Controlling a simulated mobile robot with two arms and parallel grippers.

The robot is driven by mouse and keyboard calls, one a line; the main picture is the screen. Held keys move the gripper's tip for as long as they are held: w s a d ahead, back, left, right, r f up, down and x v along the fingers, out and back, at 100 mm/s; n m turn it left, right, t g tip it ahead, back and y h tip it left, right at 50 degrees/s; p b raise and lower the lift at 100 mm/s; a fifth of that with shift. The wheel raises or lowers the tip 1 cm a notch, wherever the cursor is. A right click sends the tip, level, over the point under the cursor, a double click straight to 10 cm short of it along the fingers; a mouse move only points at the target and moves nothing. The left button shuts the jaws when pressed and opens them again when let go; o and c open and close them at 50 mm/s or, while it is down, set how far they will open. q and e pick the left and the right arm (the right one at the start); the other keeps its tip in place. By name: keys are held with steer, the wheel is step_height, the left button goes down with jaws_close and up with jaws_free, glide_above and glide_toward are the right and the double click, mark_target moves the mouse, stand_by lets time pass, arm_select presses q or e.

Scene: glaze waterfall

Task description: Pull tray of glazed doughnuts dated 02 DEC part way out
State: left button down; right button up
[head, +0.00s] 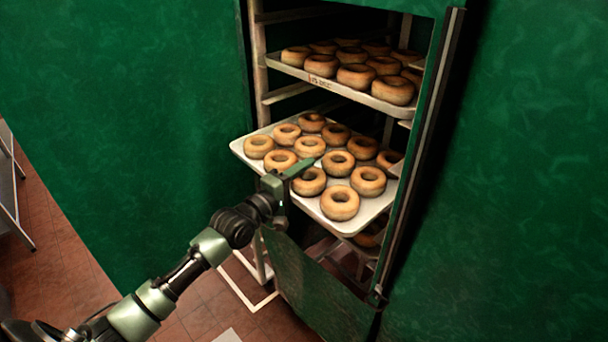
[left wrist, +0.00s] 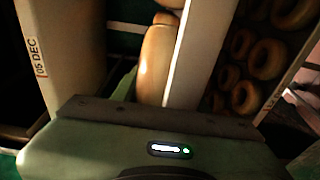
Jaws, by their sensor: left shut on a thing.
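A pale tray (head: 240,147) of glazed doughnuts (head: 340,203) sticks part way out of the rack, roughly level. My left gripper (head: 287,181) is shut on its front edge, with one finger showing above the tray. In the left wrist view the tray's pale edge (left wrist: 188,60) runs up from the jaws, with a doughnut (left wrist: 156,62) beside it. No date can be read on this tray; the gripper covers part of its front. My right gripper is not in view.
A higher tray (head: 378,103) of doughnuts sits in the rack above; its label (left wrist: 38,57) reads 05 DEC in the left wrist view. More doughnuts (left wrist: 265,58) show below the held tray. Green walls (head: 520,170) flank the rack opening.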

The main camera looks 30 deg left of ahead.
arm_select(q)
steer(key=c, duration=0.7)
jaws_free()
steer(key=shift+f, duration=0.1)
steer(key=shift+s, duration=0.35)
steer(key=b+v, duration=0.1)
steer(key=v, duration=0.6)
steer(key=shift+b, duration=0.4)
